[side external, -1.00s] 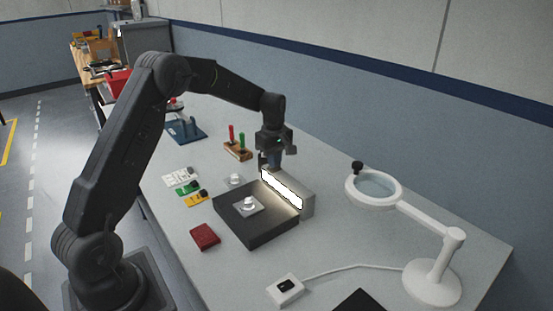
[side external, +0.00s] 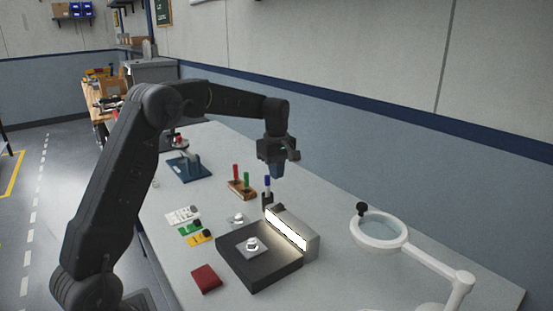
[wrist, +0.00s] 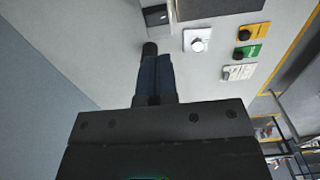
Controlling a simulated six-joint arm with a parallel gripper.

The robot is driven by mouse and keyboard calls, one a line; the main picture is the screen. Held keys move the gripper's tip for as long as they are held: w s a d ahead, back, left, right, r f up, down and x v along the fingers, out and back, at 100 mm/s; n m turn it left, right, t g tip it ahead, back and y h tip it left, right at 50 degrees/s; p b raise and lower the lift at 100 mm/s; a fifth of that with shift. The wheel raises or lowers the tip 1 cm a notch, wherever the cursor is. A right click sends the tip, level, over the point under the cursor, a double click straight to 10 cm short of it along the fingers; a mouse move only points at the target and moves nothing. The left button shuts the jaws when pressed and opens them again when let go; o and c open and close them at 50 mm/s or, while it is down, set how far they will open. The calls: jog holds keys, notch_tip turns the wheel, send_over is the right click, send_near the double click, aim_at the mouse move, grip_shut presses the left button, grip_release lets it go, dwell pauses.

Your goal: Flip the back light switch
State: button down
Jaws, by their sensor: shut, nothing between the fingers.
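The back light (side external: 312,246) is a grey box with a bright white panel, lit, standing along the right edge of a black plate (side external: 262,270). A small dark part (side external: 280,207) shows at its far end; I cannot make out whether this is the switch or its position. In the wrist view, one end of the box with a dark patch (wrist: 157,16) shows at the top. My gripper (side external: 277,175) is shut and empty, pointing down above the far end of the light and apart from it. Its blue fingers (wrist: 155,60) are together in the wrist view.
A metal part (side external: 252,245) sits on the black plate. Red and green markers (side external: 241,180) stand in a wooden block behind. A magnifier lamp (side external: 378,230) stands at the right.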

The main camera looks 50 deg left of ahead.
notch_tip(320, 180, up, 4)
jog(key=shift+r, duration=0.2)
dwell(0.4)
